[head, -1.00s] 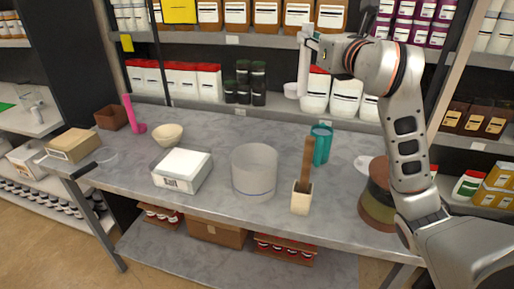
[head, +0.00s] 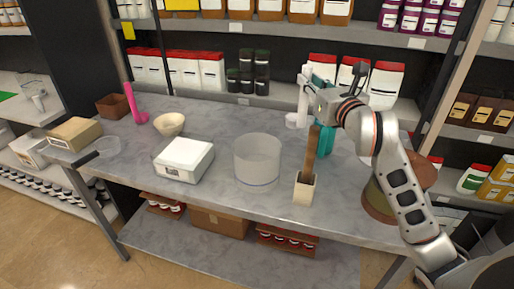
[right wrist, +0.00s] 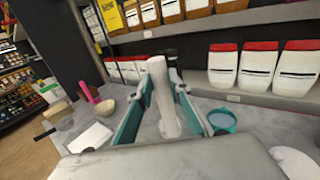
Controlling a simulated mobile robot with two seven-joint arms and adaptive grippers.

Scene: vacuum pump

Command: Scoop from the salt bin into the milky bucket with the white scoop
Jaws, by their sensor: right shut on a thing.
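My right gripper (head: 308,88) is shut on the white scoop (head: 302,104). It holds the scoop above the back of the bench, behind and right of the milky bucket (head: 257,160). In the right wrist view the scoop's handle (right wrist: 162,98) stands between the teal finger pads. The bucket is a translucent, open cylinder on the bench and looks empty. A round brown bin with an olive band (head: 381,203) stands at the right, partly hidden by my arm. I cannot tell for sure that it is the salt bin, nor see its contents. My left gripper is out of view.
A wooden-handled tool stands in a cream holder (head: 304,190) right of the bucket. A teal cup (right wrist: 222,121) stands near the gripper. A white box (head: 183,160), cream bowl (head: 170,124) and pink scoop (head: 138,117) lie left. Shelves with red-lidded jars (head: 384,86) stand close behind.

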